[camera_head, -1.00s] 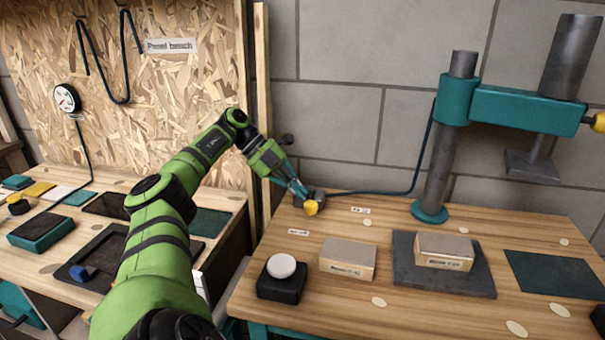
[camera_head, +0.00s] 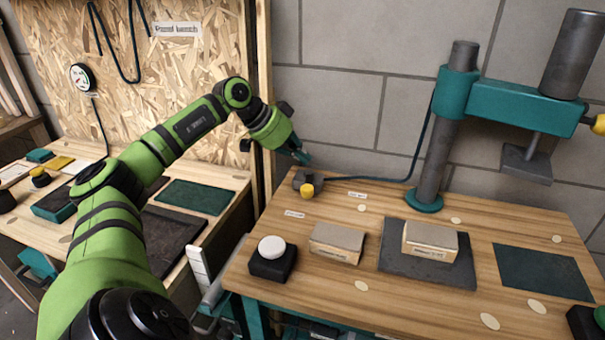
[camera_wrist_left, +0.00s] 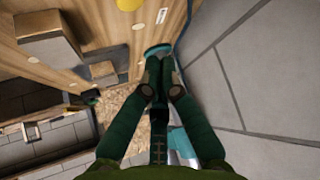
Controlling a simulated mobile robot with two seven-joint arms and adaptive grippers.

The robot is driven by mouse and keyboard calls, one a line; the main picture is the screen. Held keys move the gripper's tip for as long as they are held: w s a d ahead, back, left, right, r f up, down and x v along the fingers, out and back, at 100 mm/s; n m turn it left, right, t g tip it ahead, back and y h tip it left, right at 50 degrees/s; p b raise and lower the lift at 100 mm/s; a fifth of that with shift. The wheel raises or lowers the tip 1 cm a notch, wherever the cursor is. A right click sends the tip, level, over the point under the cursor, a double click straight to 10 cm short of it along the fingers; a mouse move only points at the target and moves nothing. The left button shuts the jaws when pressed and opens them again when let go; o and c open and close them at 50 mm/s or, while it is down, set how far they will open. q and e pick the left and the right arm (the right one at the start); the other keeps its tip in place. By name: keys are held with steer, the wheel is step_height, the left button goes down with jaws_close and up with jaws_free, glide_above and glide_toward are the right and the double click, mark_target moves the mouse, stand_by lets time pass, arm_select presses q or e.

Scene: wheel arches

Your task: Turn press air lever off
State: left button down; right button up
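The air lever has a yellow knob (camera_head: 306,190) on a small dark valve body (camera_head: 308,177) at the bench's back left corner. The knob faces the front of the bench. My left gripper (camera_head: 302,157) is just above and behind the valve in the head view, apart from the yellow knob. In the left wrist view its two dark green fingers (camera_wrist_left: 159,70) run close together at the tips, with nothing seen held between them. The press (camera_head: 450,130) stands at the back right. My right gripper is not in view.
A black box with a white button (camera_head: 272,249), a labelled block (camera_head: 337,243) and another block (camera_head: 430,240) on a grey plate (camera_head: 400,262) stand in front. A dark hose (camera_head: 370,179) runs from valve to press. A wooden post (camera_head: 263,60) and block wall are close behind.

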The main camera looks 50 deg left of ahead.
mark_target(307, 184)
arm_select(q)
steer(key=shift+w+d+f, duration=0.2)
steer(key=shift+w+f, duration=0.1)
steer(key=p+x, duration=0.1)
steer(key=x, duration=0.8)
steer(key=shift+w+d+f+p, duration=0.1)
steer(key=shift+w+f+p, duration=0.1)
steer(key=shift+p, duration=0.1)
steer(key=s+a, duration=0.1)
steer(key=s, duration=0.2)
steer(key=shift+a+f, duration=0.1)
steer(key=shift+a, duration=0.25)
steer(key=shift+s+a, duration=0.2)
steer(key=shift+s, duration=0.25)
steer(key=p, duration=0.1)
steer(key=s+a+p, duration=0.1)
steer(key=shift+s+r+m+p, duration=0.15)
steer(key=shift+r+m+p, duration=0.05)
steer(key=shift+m+p, duration=0.15)
steer(key=shift+s+a+f+p, duration=0.1)
steer(key=shift+f+p, duration=0.1)
steer(key=shift+p, duration=0.3)
steer(key=shift+f, duration=0.2)
